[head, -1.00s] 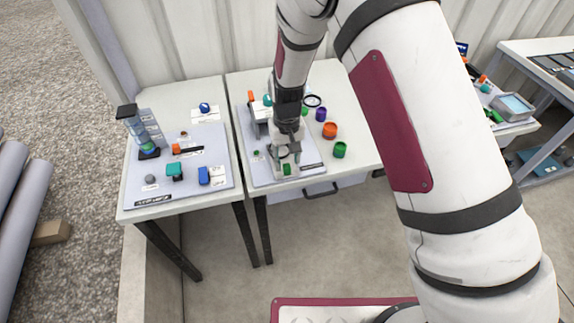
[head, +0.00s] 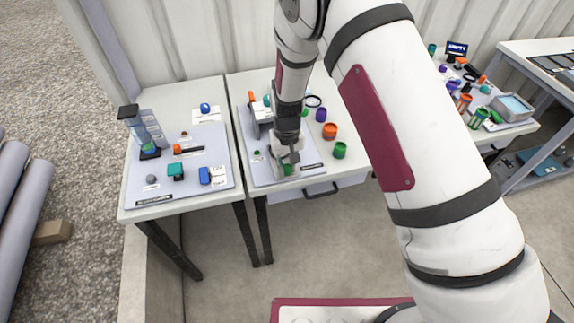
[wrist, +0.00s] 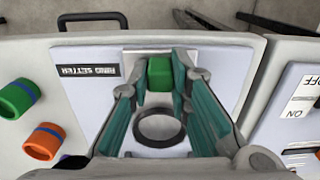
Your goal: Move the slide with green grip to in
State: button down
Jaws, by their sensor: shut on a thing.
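The slide's green grip (wrist: 160,73) is a small green block between my fingertips in the wrist view. It also shows in the head view (head: 288,170) at the front of a grey board. My gripper (wrist: 164,76) points down and is shut on this grip, one teal-padded finger on each side. It also shows in the head view (head: 287,158). A dark ring (wrist: 160,142) lies on a pale surface between the fingers, beside the grip. My gripper hides part of the slide, so its travel position is hard to tell.
The board (wrist: 215,72) carries a label reading RING SETTER. Green (head: 340,150) and orange (head: 330,131) pots stand right of it. A drawer handle (head: 320,190) is below the table's front edge. Another board with coloured controls (head: 215,150) lies on the left table.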

jog(key=w+a+b, duration=0.1)
jog(key=w+b, duration=0.1)
jog(key=w, duration=0.1)
jog(key=w+b, duration=0.3)
jog(key=w+a+b, duration=0.1)
jog(key=w+b, duration=0.1)
jog(key=w, duration=0.1)
jog(key=shift+w+a+f+b, duration=0.2)
jog(key=shift+w+a+b, duration=0.05)
jog(key=shift+a+b, duration=0.1)
jog(key=shift+w+a+b, duration=0.2)
jog(key=shift+w+b, duration=0.35)
jog(key=shift+w, duration=0.1)
jog(key=shift+w+r, duration=0.1)
jog(key=shift+r, duration=0.15)
jog(key=c, duration=1.5)
grip_release()
jog(key=shift+w, duration=0.1)
jog(key=shift+c, duration=0.2)
jog(key=shift+o, duration=0.3)
notch_tip(320, 180, up, 12)
